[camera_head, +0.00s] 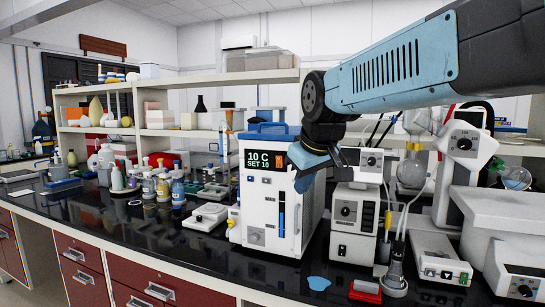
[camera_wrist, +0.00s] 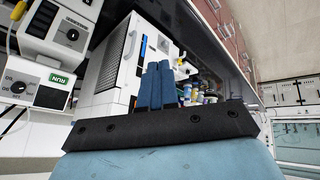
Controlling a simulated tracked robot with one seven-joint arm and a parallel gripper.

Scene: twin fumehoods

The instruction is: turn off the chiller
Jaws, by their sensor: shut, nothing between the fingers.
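The chiller (camera_head: 262,205) is a white box with a blue top on the black bench in the head view. Its dark display (camera_head: 265,160) is lit and reads "10 C" and "SET 10". A blue vertical strip (camera_head: 281,213) runs down its front, with a small round fitting (camera_head: 255,237) low on the left. In the wrist view the chiller (camera_wrist: 118,65) appears tilted, with its vented side showing. My gripper (camera_head: 303,178) is at the chiller's upper right front and overlaps its edge; I cannot tell if it touches. Its blue fingers (camera_wrist: 160,68) are together and empty.
Several small bottles (camera_head: 163,185) stand left of the chiller. White stirrer units (camera_head: 355,215) stand close on its right, with cables and a flask (camera_head: 411,172) beyond. A shelf (camera_head: 215,80) runs behind.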

